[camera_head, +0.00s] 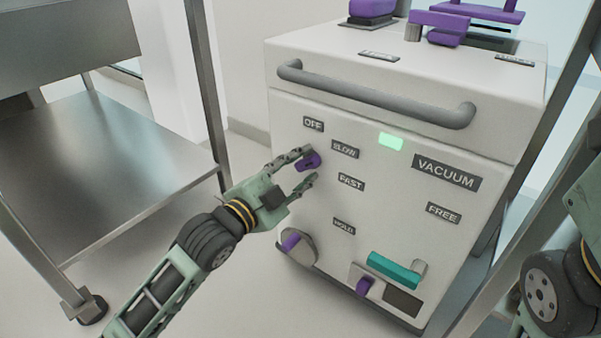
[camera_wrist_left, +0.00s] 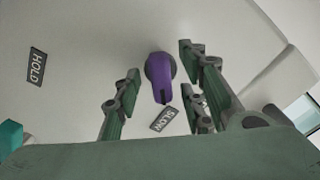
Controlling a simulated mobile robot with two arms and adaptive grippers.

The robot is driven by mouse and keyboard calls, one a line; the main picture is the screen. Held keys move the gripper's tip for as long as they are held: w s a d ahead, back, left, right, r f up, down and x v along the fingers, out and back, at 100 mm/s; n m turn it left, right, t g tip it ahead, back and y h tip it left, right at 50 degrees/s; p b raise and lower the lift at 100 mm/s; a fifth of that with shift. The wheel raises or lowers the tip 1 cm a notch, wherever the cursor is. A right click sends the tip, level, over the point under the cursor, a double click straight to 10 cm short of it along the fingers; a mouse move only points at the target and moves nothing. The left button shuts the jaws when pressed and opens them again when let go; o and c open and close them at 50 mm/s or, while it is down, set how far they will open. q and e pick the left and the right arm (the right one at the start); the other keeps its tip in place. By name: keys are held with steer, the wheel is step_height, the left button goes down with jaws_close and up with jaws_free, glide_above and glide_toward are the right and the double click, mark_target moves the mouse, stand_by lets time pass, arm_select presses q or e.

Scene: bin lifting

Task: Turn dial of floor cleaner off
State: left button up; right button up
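The floor cleaner (camera_head: 420,170) is a large white box with a grey handle. Its purple dial (camera_head: 309,161) is on the front panel, beside the OFF (camera_head: 313,124), SLOW (camera_head: 345,149) and FAST (camera_head: 351,182) labels. In the left wrist view the dial (camera_wrist_left: 160,76) has its narrow end toward the SLOW label (camera_wrist_left: 163,119). My left gripper (camera_head: 304,166) is open at the panel, one finger on each side of the dial. In the left wrist view the fingers (camera_wrist_left: 160,80) show gaps to the dial on both sides. My right gripper is out of view.
Other purple knobs (camera_head: 291,240) and a teal lever (camera_head: 393,269) are low on the panel. A green light (camera_head: 391,141) glows above. A steel shelf (camera_head: 100,170) stands at left, and a metal post (camera_head: 520,200) at right.

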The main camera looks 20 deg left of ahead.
arm_select(q)
steer(key=shift+w, duration=0.2)
jaws_close()
stand_by(0.3)
steer(key=shift+d, duration=0.1)
